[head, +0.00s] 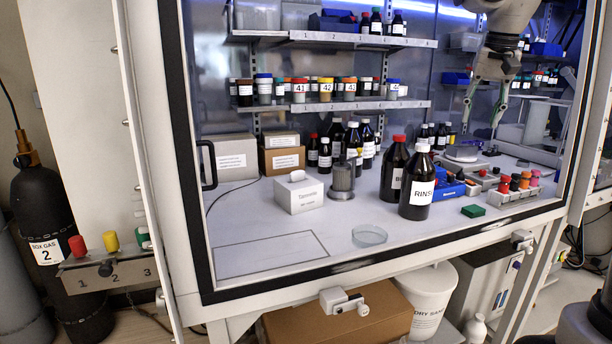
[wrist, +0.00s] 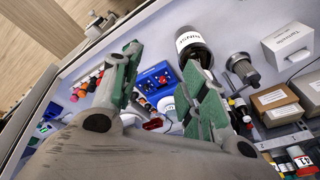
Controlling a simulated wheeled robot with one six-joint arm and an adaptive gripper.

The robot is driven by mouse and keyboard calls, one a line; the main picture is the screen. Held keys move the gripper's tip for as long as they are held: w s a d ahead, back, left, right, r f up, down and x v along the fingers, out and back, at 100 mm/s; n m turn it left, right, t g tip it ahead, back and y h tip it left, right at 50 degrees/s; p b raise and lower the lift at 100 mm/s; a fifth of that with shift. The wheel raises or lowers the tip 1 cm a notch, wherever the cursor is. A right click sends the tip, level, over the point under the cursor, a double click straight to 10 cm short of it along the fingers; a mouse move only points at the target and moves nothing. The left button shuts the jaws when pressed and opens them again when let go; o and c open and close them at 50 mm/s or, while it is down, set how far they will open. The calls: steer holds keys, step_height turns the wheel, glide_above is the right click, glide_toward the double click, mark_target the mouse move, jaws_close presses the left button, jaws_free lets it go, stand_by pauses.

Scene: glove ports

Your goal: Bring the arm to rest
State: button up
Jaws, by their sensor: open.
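My gripper (head: 484,112) hangs from my arm at the upper right of the head view, pointing down inside the glass-fronted cabinet. Its two green-padded fingers are spread apart and nothing is between them. In the wrist view my gripper (wrist: 160,80) shows from behind, with both fingers apart over the bench. It is in the air, to the right of the shelves and above the right part of the worktop.
A RINSE bottle (head: 417,185), a blue device (head: 449,185) and a rack of colored caps (head: 515,188) stand on the worktop below. Shelves (head: 330,107) with jars run along the back. A glass dish (head: 369,236) lies near the front. The front left worktop is clear.

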steer(key=s+a+f+n, duration=0.1)
steer(key=s+f+n, duration=0.1)
steer(key=s+f, duration=0.3)
steer(key=s+a+f+n+t, duration=0.1)
steer(key=s+f, duration=0.4)
steer(key=s, duration=0.8)
steer(key=s+a+f+n, duration=0.1)
steer(key=s+f+n, duration=0.1)
steer(key=s+f, duration=0.3)
steer(key=s, duration=0.4)
steer(key=shift+a+f+n+t, duration=0.25)
steer(key=shift+a+n+t, duration=0.05)
steer(key=shift+t, duration=0.1)
steer(key=shift+r, duration=0.1)
